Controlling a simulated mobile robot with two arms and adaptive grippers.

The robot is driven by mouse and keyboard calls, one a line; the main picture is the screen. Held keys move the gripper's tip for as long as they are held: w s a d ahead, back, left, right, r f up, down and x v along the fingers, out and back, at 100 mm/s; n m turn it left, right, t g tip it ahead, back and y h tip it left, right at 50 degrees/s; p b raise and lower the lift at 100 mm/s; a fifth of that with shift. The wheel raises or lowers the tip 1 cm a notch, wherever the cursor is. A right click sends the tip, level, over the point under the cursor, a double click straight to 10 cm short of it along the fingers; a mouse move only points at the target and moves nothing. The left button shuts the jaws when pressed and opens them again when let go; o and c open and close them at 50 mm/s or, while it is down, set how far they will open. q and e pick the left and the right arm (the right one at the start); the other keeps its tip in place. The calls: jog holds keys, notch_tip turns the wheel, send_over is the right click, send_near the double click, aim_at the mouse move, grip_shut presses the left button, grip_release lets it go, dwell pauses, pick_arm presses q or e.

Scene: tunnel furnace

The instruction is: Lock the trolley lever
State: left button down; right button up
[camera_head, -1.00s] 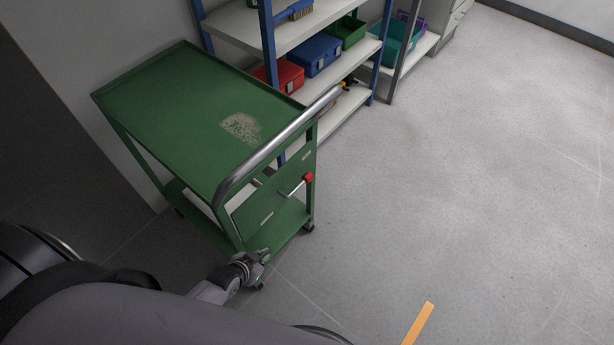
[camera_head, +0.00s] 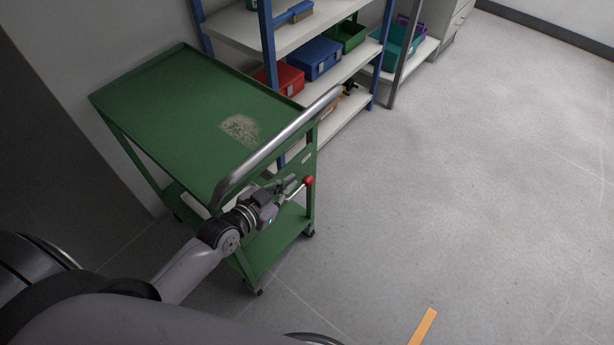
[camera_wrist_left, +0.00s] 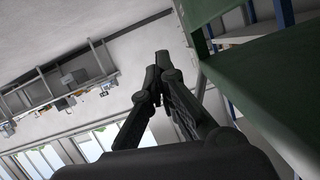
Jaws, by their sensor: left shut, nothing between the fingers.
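The green trolley (camera_head: 170,110) stands at the left in the head view, with a metal push handle (camera_head: 275,145) along its near edge. Its lever, a metal rod with a red knob (camera_head: 309,181), sticks out from the end panel below the handle. My left gripper (camera_head: 292,184) is shut and empty, beside the lever rod and just left of the knob; I cannot tell whether it touches. In the left wrist view my left gripper (camera_wrist_left: 162,60) has its fingertips together, with the green trolley (camera_wrist_left: 270,85) at the right. The lever is not visible there. My right gripper is not in view.
A shelf rack (camera_head: 330,80) stands behind the trolley, holding a red box (camera_head: 285,78), a blue box (camera_head: 317,57) and a green bin (camera_head: 346,35). The grey floor (camera_head: 460,170) to the right is clear, with an orange strip (camera_head: 423,325) near the front.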

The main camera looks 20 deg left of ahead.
pick_arm(q)
send_over(307, 177)
jog(key=s+d, duration=0.2)
notch_tip(307, 177, down, 3)
jog(key=shift+s+a+f+b, duration=0.1)
jog(key=shift+a+f+b, duration=0.15)
jog(key=shift+f, duration=0.4)
jog(key=shift+s+a+f+b, duration=0.15)
jog(key=shift+f+b, duration=0.25)
jog(key=shift+f, duration=0.3)
jog(key=shift+w+a+f+b, duration=0.1)
jog(key=shift+a+f+b, duration=0.15)
jog(key=shift+f, duration=0.4)
jog(key=shift+d, duration=0.1)
